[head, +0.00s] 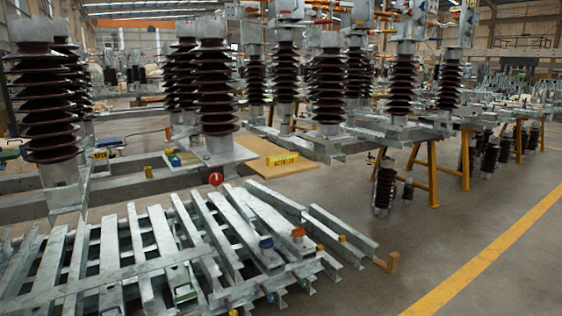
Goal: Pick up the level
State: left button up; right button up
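A short yellow bar (283,159), which looks like the level, lies on a tan wooden board (290,168) near the middle of the head view. It is small in the picture, so its markings cannot be read. The board rests beside a pale plate (225,155) under a dark ribbed insulator (213,90). Neither of my grippers shows in the head view.
Galvanized steel beams (130,245) lie stacked across the front left, with small coloured items on them. Tall insulators (45,110) stand on metal frames behind. Yellow trestles (432,175) stand at right. The floor (400,260) is clear near the yellow line (490,255).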

aim_at(276, 160)
jog(key=i+l, duration=0.75)
jog(key=i, duration=0.15)
